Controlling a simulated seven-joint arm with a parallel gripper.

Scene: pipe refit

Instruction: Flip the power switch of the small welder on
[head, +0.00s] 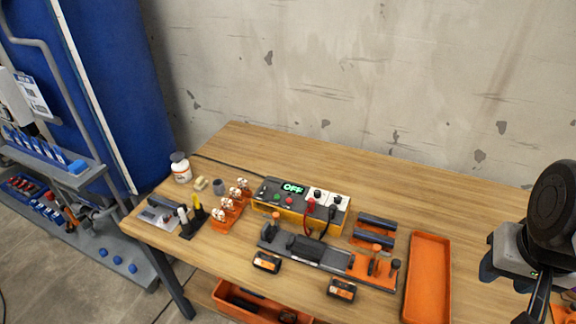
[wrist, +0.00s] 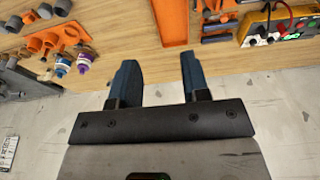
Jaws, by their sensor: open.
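The small welder (head: 262,207) is a yellow and dark box near the back middle of the bench. Its green display reads OFF. Green and red buttons sit on its left part, two dark knobs on a white panel at right, and red and black leads at its front. I cannot tell which control is the power switch. The welder also shows at the top right of the wrist view (wrist: 285,33). My gripper (head: 489,268) is at the right edge of the head view, well apart from the welder. In the wrist view, its two blue fingers (wrist: 158,66) are open with nothing between them.
On the wooden bench (head: 370,192), an empty orange tray (head: 428,275) lies right of a dark fixture with orange clamps (head: 330,258). Orange holders (head: 228,212) and a white bottle (head: 180,168) stand left of the welder. A concrete wall (head: 350,80) is behind.

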